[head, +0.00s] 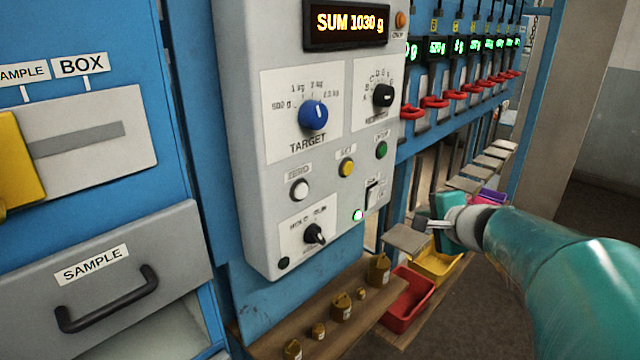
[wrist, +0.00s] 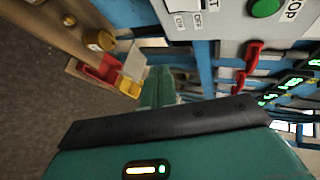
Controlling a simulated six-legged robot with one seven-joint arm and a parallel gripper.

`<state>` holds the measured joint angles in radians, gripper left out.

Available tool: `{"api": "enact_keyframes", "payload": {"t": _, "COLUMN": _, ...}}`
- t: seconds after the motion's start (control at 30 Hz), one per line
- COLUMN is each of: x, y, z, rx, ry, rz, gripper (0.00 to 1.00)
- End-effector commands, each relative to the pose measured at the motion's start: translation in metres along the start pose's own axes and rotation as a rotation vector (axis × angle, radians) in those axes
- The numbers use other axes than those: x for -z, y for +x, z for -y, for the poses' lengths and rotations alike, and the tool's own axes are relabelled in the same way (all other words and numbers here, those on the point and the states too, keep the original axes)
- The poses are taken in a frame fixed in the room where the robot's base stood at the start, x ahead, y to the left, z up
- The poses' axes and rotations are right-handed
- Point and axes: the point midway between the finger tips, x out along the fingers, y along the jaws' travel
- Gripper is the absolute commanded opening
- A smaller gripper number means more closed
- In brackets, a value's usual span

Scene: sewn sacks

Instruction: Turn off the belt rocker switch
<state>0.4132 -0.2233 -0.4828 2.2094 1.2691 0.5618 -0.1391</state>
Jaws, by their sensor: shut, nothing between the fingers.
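The belt rocker switch (head: 372,195) is a small pale rocker low on the right side of the grey control panel (head: 262,215). In the wrist view the rocker (wrist: 182,5) is cut by the top edge, beside ON and OFF labels; its tilt is too small to read. A small lamp (head: 357,215) at its lower left glows green. My gripper (head: 422,223) is shut and empty, to the right of and below the switch, apart from it. Its teal fingers also show in the wrist view (wrist: 158,86).
A green button (head: 382,150), a yellow button (head: 347,167), a white button (head: 299,189) and knobs crowd the panel. Red levers (head: 434,102) line the blue rack at right. Below are brass weights (head: 341,306) on a wooden shelf, a red bin (head: 408,300) and a yellow bin (head: 438,264).

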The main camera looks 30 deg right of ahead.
Motion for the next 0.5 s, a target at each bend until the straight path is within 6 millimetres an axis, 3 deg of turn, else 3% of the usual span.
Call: {"api": "enact_keyframes", "payload": {"t": 0.5, "x": 0.0029, "y": 0.0003, "z": 0.0005, "rx": 0.001, "ry": 0.008, "rz": -0.01, "gripper": 0.0}}
